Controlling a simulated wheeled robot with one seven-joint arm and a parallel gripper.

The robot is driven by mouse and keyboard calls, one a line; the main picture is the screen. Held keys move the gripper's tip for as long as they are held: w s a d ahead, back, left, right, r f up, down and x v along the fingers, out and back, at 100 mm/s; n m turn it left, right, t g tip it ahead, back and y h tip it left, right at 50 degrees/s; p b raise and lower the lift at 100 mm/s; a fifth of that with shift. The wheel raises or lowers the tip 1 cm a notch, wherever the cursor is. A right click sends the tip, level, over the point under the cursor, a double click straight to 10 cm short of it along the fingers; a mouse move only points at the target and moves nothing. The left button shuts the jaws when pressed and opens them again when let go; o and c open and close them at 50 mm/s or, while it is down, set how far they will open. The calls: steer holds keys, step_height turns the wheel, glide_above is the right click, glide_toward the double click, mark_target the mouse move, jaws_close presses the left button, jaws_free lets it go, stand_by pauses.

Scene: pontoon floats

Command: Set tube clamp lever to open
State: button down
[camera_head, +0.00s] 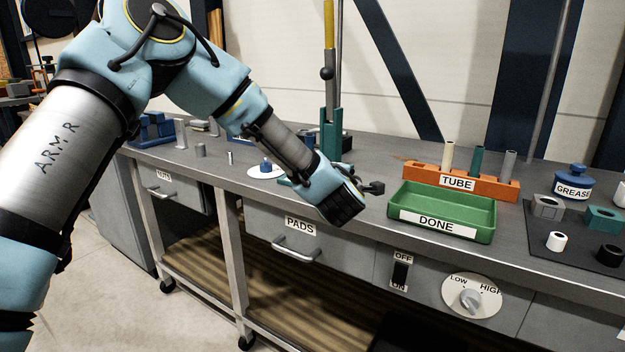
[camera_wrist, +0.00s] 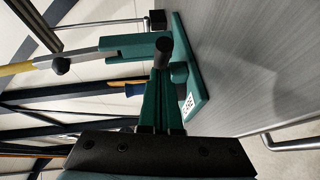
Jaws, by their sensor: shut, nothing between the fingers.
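A teal clamp-like fixture (camera_head: 331,133) stands on the bench behind my gripper (camera_head: 342,205). A yellow-ended lever (camera_head: 329,25) with a dark ball (camera_head: 326,73) rises upright from it. In the wrist view the fixture (camera_wrist: 140,47) appears sideways, its yellow end (camera_wrist: 15,69) at the left and its labelled base (camera_wrist: 192,85) on the bench; the label is too small to read. My gripper (camera_wrist: 158,92) is shut and empty in front of the base. A short dark cylinder (camera_wrist: 163,52) shows at the fingertips; I cannot tell whether they touch it. My palm hides part of the base in the head view.
A green DONE tray (camera_head: 440,212) and an orange TUBE rack (camera_head: 458,183) with upright tubes stand right of my gripper. A grease pot (camera_head: 572,182) and several small parts are farther right. A white disc with a blue piece (camera_head: 266,168) lies left. The PADS drawer (camera_head: 300,240) is below.

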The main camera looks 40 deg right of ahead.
steer(key=shift+s+d+f+n+t+y+b, duration=0.1)
steer(key=shift+s+d+n+t+y+b, duration=0.1)
steer(key=shift+d+n+t+y+b, duration=0.25)
steer(key=shift+s+d+f+n+t+y+b, duration=0.1)
steer(key=shift+s+d+n+t+y+b, duration=0.1)
steer(key=shift+d+n+t+y, duration=0.35)
steer(key=shift+d+r+b, duration=0.2)
steer(key=shift+d+b, duration=0.1)
steer(key=shift+b, duration=0.1)
